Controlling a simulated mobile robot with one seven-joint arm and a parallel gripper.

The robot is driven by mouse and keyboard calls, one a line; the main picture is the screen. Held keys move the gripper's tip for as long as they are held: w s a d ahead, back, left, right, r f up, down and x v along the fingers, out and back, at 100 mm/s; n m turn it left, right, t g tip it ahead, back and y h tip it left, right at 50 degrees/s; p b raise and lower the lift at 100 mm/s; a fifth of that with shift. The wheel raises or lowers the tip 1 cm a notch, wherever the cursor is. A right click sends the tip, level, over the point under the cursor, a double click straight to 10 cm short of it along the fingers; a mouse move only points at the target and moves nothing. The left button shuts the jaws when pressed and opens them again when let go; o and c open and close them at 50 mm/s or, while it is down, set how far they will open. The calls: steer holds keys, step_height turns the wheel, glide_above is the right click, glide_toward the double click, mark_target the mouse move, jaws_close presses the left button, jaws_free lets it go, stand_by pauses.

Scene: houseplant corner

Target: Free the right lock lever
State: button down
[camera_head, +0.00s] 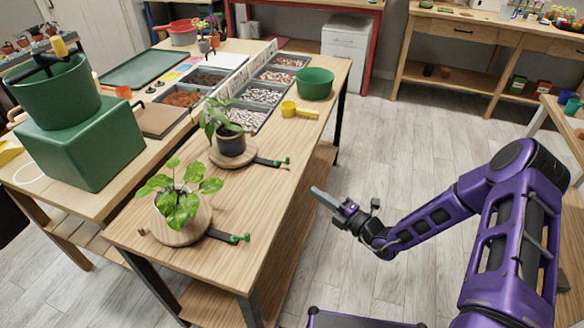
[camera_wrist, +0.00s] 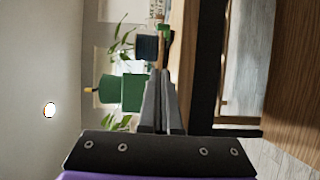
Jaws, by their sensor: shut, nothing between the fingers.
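Two round wooden turntables stand on the near wooden table, each with a dark lever with a green end at its right side. The nearer turntable (camera_head: 186,230) bears a leafy plant (camera_head: 178,200), with its lever (camera_head: 228,236) pointing right. The farther turntable (camera_head: 232,160) bears a plant in a dark pot (camera_head: 231,140); its lever (camera_head: 272,162) sits farther right in the picture. My gripper (camera_head: 316,192) is shut and empty, beyond the table's right edge and apart from both levers. In the wrist view, the closed fingers (camera_wrist: 161,100) point toward a dark pot (camera_wrist: 147,46).
A green bowl (camera_head: 315,83), a yellow cup (camera_head: 288,108) and gravel trays (camera_head: 257,95) fill the table's far end. A large green box (camera_head: 82,150) stands on the left table. The table's near right top is bare, with open floor (camera_head: 330,260) beside it.

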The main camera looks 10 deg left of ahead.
mark_target(293, 175)
steer(key=x, duration=1)
steer(key=shift+a, duration=0.1)
steer(key=w, duration=0.2)
steer(key=shift+w+a, duration=0.2)
steer(key=shift+w, duration=0.15)
steer(key=shift+w+a+b, duration=0.1)
steer(key=shift+w+b, duration=0.2)
steer(key=shift+w, duration=0.4)
